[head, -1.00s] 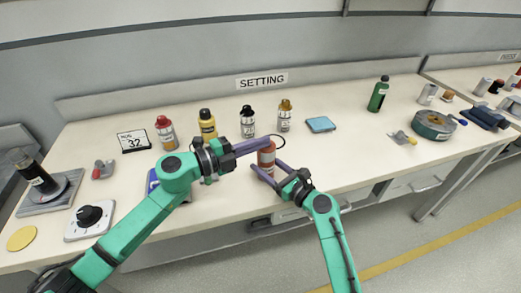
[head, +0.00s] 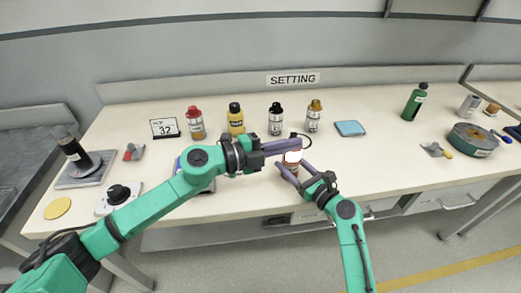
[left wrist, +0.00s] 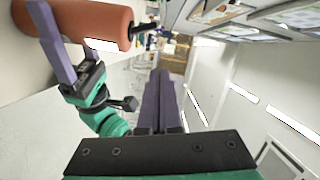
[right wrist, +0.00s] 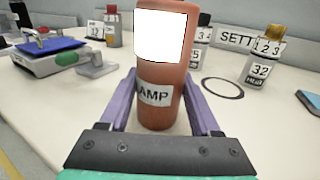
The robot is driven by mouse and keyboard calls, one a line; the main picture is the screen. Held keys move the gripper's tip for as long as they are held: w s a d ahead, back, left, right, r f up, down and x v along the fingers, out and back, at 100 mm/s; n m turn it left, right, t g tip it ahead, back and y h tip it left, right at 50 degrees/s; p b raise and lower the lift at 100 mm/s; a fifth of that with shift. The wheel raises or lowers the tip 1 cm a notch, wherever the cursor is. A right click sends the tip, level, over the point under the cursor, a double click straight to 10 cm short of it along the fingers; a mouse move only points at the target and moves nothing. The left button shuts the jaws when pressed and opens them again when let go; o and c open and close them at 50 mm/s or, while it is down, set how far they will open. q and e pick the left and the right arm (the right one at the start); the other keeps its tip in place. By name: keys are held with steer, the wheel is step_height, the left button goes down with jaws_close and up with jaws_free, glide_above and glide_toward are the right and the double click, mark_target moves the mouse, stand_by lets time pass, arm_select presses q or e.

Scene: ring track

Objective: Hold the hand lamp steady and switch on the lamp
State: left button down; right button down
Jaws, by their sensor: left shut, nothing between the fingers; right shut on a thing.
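The hand lamp (head: 291,171) is an orange-red upright cylinder near the bench's front edge. Its label, partly reading "AMP", shows in the right wrist view (right wrist: 155,95), below a bright white panel (right wrist: 160,35). My right gripper (right wrist: 160,80) is shut around the lamp's body, one finger on each side. My left gripper (head: 303,144) is shut and empty, beside the lamp's upper part in the head view. In the left wrist view its fingers (left wrist: 160,75) are together, apart from the lamp (left wrist: 90,15), whose end has a dark stub (left wrist: 143,28). The lamp's top is cut off in the right wrist view.
A dial box (head: 118,197) and a dark cylinder on a stand (head: 75,153) are at the left. A blue pad (head: 350,128) lies right, with clear bench in front.

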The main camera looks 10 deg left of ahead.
arm_select(q)
steer(key=v, duration=1)
steer(key=shift+s+r, duration=0.15)
steer(key=shift+r, duration=0.05)
arm_select(e)
jaws_free()
